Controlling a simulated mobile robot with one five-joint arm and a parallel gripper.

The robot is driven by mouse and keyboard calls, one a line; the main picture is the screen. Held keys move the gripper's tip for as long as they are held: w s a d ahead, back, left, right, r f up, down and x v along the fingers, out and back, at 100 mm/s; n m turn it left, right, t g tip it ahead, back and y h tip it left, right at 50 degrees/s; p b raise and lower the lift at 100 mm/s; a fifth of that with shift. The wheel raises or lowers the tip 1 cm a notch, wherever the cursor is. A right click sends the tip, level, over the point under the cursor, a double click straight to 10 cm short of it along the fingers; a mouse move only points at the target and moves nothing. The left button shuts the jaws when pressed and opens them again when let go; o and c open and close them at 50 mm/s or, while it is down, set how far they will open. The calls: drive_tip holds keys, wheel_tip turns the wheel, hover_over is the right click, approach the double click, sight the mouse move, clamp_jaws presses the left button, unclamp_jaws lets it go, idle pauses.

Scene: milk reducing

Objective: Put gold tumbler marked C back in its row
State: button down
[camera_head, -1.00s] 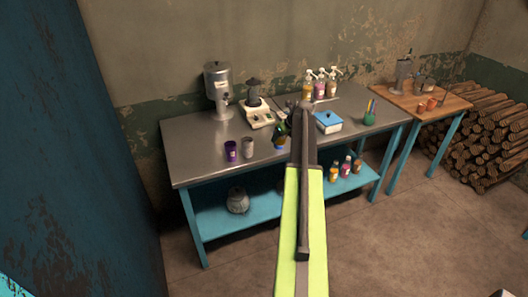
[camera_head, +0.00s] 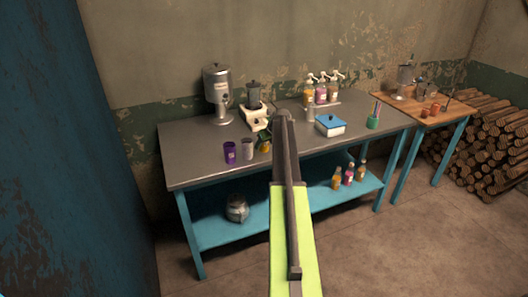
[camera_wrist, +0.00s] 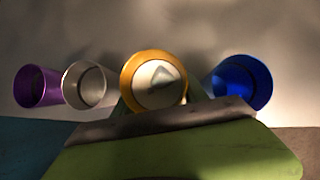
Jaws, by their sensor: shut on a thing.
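The gold tumbler (camera_wrist: 132,76) is in my gripper (camera_head: 264,139), its round rim facing the wrist camera. A bit of gold (camera_head: 265,147) shows below the gripper in the head view. In the wrist view the tumbler is between the silver tumbler (camera_wrist: 86,84) on its left and the blue tumbler (camera_wrist: 243,82) on its right. The purple tumbler (camera_wrist: 36,86) is at the far left. In the head view the purple (camera_head: 230,152) and silver (camera_head: 247,149) tumblers stand near the table's front edge, and my arm hides the blue one. I cannot read the C mark or tell whether the gold tumbler touches the table.
The metal table (camera_head: 190,155) also holds a steel dispenser (camera_head: 217,93), a blender (camera_head: 254,100), pump bottles (camera_head: 321,92), a blue-lidded box (camera_head: 330,125) and a green cup (camera_head: 373,121). A wooden table (camera_head: 445,115) stands at the right. Bare metal lies left of the purple tumbler.

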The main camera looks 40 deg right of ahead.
wheel_tip(320, 180, down, 2)
drive_tip(key=shift+f+b, duration=0.1)
drive_tip(key=shift+b, duration=0.3)
drive_tip(key=shift+r, duration=0.25)
drive_tip(key=shift+f, duration=0.2)
drive_tip(key=c, duration=0.9)
unclamp_jaws()
drive_tip(key=shift+r, duration=0.1)
drive_tip(key=shift+r+p, duration=0.2)
drive_tip(key=shift+p, duration=0.15)
drive_tip(key=p+v, duration=1)
drive_tip(key=v, duration=0.2)
